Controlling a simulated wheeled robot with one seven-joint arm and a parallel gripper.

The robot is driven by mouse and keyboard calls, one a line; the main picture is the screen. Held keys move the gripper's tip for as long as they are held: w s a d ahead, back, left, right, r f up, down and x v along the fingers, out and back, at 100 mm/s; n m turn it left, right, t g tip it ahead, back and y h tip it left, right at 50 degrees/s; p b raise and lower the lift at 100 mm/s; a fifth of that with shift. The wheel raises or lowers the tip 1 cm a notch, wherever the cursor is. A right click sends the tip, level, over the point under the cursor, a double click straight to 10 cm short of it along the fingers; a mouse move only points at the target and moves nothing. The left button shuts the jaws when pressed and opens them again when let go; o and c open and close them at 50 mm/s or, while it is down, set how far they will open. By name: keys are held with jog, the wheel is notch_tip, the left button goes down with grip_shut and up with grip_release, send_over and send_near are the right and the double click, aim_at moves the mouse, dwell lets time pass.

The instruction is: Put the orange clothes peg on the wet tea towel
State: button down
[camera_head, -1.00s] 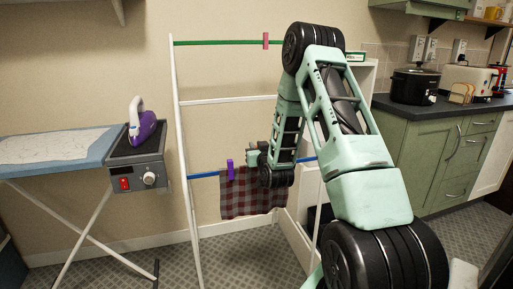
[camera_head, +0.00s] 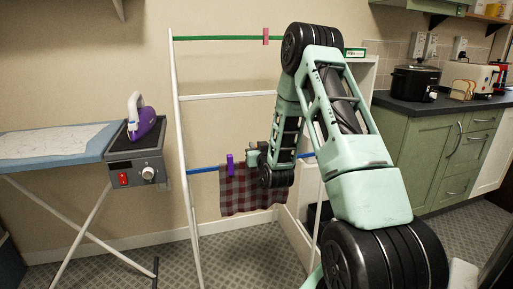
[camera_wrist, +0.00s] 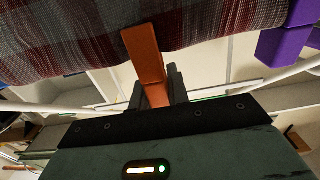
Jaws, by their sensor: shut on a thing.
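The checked dark red and grey tea towel (camera_head: 250,198) hangs over the blue rail (camera_head: 203,171) of a white drying rack. It fills the top of the wrist view (camera_wrist: 60,40). The orange clothes peg (camera_wrist: 145,55) is between the fingers of my gripper (camera_wrist: 156,90), which is shut on it. The peg's far end overlaps the towel's edge in the wrist view; I cannot tell whether it is clipped around the cloth or only against it. In the head view my gripper (camera_head: 253,155) is at the towel's top edge, and the peg is hidden.
A purple peg (camera_head: 230,165) sits on the towel, left of my gripper in the head view. A pink peg (camera_head: 265,36) is on the green upper rail (camera_head: 215,38). An ironing board (camera_head: 50,150) with an iron (camera_head: 143,118) stands left; a counter (camera_head: 440,103) stands right.

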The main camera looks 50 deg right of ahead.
jog(key=shift+f+b, duration=0.85)
jog(key=shift+f, duration=0.15)
jog(key=c, duration=1.3)
grip_release()
jog(key=shift+o, duration=0.2)
notch_tip(320, 180, up, 7)
jog(key=p, duration=0.4)
